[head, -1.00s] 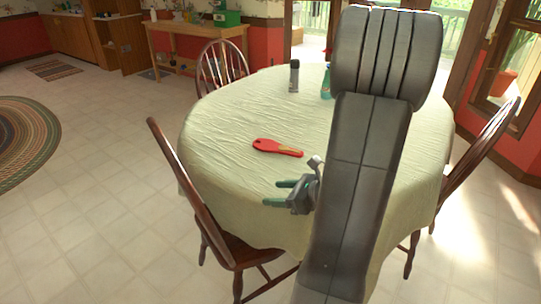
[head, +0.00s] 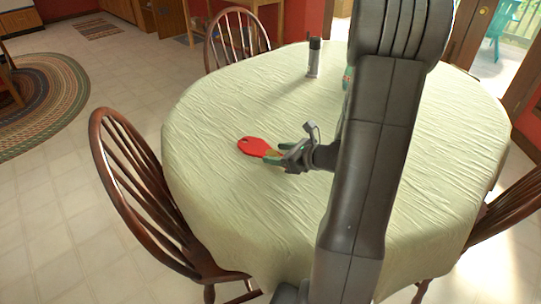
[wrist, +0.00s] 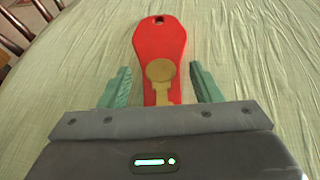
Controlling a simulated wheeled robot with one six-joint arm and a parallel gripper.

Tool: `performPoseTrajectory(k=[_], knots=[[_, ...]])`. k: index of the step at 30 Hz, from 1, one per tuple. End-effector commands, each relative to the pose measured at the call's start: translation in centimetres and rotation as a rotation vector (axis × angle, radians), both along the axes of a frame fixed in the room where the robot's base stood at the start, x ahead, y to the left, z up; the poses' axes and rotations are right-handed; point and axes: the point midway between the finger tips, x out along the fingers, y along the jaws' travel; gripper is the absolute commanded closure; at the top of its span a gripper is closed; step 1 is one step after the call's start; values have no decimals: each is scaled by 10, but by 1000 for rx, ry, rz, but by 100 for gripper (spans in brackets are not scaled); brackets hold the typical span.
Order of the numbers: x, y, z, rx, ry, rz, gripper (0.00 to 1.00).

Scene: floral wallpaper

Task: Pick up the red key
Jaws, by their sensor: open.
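The red key (head: 254,146) lies flat on the cloth-covered round table (head: 215,205). In the wrist view the red key (wrist: 159,45) has a broad head with a small hole at the far end and a yellow key shape on its surface. My gripper (head: 274,154) is open at the key's near end. In the wrist view the green fingers of my gripper (wrist: 161,85) stand on either side of the key's narrower part, with gaps on both sides. The key's near end is hidden behind the gripper body.
A dark and grey bottle (head: 314,58) stands near the table's far edge. A green bottle (head: 347,79) is mostly hidden by my arm. Wooden chairs stand at the left (head: 150,190), back (head: 238,35) and right (head: 510,205). The cloth left of the key is clear.

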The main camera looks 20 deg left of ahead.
Motion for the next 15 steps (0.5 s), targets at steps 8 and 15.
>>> performPoseTrajectory(k=[8,15], knots=[[4,14,-6,0,0,-1,42],[3,13,-6,-1,0,-1,65]])
